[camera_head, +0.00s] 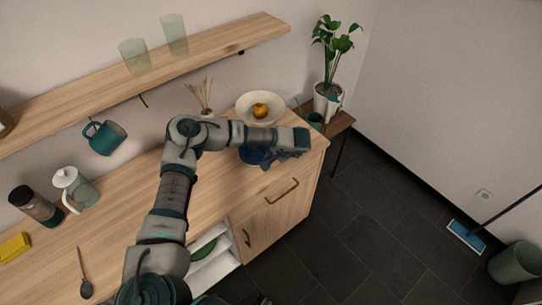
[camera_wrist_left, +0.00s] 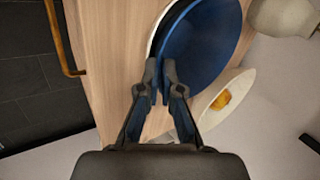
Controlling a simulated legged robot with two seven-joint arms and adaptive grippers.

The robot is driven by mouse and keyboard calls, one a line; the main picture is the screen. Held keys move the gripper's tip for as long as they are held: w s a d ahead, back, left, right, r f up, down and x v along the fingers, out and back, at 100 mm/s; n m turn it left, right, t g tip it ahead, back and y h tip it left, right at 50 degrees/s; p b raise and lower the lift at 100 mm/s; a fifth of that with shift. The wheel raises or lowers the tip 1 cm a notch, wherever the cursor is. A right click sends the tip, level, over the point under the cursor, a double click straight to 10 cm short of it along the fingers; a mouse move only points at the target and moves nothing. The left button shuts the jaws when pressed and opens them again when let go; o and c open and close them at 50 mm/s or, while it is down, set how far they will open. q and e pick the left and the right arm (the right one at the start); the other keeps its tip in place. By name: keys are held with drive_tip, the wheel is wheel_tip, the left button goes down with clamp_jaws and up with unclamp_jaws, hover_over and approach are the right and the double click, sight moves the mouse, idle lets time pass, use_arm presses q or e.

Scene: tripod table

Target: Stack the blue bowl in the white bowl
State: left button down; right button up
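The blue bowl (camera_head: 252,156) is at the right end of the wooden counter, partly hidden by my left arm in the head view. In the left wrist view the blue bowl (camera_wrist_left: 207,45) is large and close, with a thin pale and dark edge along its left side. My left gripper (camera_head: 300,142) is over it. In the wrist view its fingertips (camera_wrist_left: 159,82) are close together, with the bowl's rim between them. The white bowl (camera_head: 244,105) stands behind, near the wall, holding an orange fruit (camera_head: 260,111); it also shows in the wrist view (camera_wrist_left: 240,84). My right gripper is not in view.
A plant in a white pot (camera_head: 322,103) stands right of the counter. A reed diffuser (camera_head: 204,98) is left of the white bowl. A shelf (camera_head: 205,50) with two glasses runs above. A teal mug (camera_head: 106,137), a glass pot (camera_head: 75,188) and a dark jar (camera_head: 34,207) are left.

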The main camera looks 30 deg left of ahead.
use_arm(q)
drive_tip(key=shift+s+f, duration=0.1)
drive_tip(key=shift+f, duration=0.15)
drive_tip(key=c, duration=1.3)
unclamp_jaws()
drive_tip(key=shift+d, duration=0.45)
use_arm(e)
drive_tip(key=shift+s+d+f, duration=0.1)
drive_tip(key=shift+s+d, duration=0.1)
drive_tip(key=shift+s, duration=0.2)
use_arm(q)
drive_tip(key=shift+r, duration=0.1)
